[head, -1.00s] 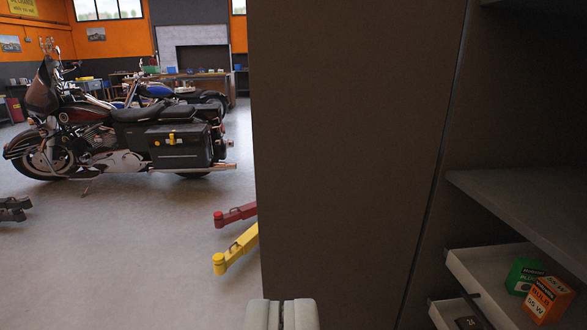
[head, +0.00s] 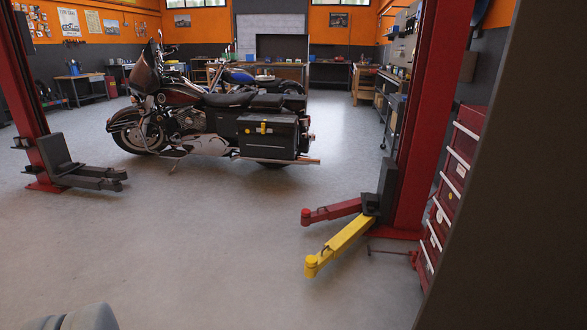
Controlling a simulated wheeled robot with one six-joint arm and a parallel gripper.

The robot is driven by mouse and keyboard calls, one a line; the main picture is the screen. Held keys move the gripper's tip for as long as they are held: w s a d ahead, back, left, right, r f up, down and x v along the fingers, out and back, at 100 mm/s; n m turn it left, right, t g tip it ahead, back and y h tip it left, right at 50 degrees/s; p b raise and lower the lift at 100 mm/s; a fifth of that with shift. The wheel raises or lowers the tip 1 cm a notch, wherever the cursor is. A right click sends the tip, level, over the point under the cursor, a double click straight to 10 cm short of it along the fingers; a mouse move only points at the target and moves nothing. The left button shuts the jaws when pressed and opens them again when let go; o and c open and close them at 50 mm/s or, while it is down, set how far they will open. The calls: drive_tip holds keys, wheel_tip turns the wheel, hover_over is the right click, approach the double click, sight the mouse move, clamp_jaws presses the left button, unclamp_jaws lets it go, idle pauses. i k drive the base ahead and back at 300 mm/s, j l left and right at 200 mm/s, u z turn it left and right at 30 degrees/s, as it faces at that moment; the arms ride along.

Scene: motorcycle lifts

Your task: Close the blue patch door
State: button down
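A dark grey panel (head: 520,200) fills the right edge of the head view, with its slanted near edge running down to the bottom. It looks like the cabinet door seen a second ago, though only part of it shows. No blue patch is visible on it. My gripper (head: 72,318) shows only in part at the bottom left corner. Its pale grey fingers look close together with nothing between them. It is well left of the panel and apart from it. The cabinet's shelves are out of view.
A red lift post (head: 418,130) with red and yellow arms (head: 338,243) stands ahead right, beside a red tool chest (head: 450,185). Another red post (head: 28,100) stands left. A dark motorcycle (head: 215,120) is parked between them. The grey floor (head: 210,240) in front is clear.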

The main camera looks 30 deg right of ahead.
sight(512, 256)
drive_tip(key=i, duration=2)
drive_tip(key=i+z, duration=0.1)
drive_tip(key=i, duration=0.8)
drive_tip(key=i+j+z, duration=0.15)
drive_tip(key=i, duration=0.75)
drive_tip(key=i+j+z, duration=0.1)
drive_tip(key=z, duration=4.35)
